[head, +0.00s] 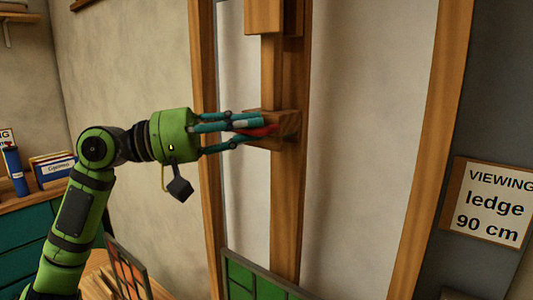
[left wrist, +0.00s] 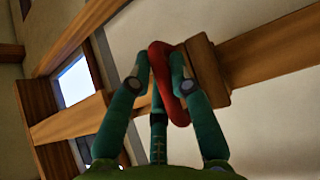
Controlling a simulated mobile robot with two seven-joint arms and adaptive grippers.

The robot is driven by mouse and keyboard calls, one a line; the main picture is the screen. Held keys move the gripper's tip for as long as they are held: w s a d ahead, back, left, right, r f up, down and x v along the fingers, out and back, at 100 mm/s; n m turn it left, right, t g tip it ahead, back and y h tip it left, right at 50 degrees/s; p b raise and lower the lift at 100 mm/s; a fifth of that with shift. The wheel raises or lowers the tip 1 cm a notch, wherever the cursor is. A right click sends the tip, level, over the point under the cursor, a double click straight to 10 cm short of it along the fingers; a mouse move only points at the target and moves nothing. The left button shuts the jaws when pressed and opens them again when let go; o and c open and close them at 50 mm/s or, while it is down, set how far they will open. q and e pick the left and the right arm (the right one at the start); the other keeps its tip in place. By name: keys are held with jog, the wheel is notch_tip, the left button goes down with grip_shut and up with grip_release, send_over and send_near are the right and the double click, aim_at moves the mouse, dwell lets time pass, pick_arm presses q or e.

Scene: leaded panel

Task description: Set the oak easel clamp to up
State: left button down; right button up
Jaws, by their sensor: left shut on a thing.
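The oak easel clamp (head: 287,124) is a wooden block on the easel's upright post (head: 287,205) in the head view. It has a red handle (head: 262,131) on its near left side. My left gripper (head: 255,130) reaches in from the left and is shut on the red handle. In the left wrist view, the red handle (left wrist: 162,78) lies between the fingers (left wrist: 160,75), with the clamp's wooden block (left wrist: 207,70) just to its right. The fingers hide part of the handle. My right gripper is in neither view.
A green leaded panel (head: 255,280) stands low in front of the post. An orange-red panel (head: 130,272) leans at lower left. A sign (head: 493,203) reading "VIEWING ledge 90 cm" hangs at right. A cabinet (head: 30,235) with binders stands at left.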

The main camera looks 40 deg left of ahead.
pick_arm(q)
notch_tip(320, 180, up, 4)
jog(key=shift+a+f+p, duration=0.15)
jog(key=shift+p, duration=0.4)
jog(key=c, duration=1.4)
grip_release()
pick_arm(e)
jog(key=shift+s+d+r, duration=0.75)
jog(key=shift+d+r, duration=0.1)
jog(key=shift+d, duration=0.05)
pick_arm(q)
jog(key=v, duration=1.2)
jog(key=shift+s, duration=0.1)
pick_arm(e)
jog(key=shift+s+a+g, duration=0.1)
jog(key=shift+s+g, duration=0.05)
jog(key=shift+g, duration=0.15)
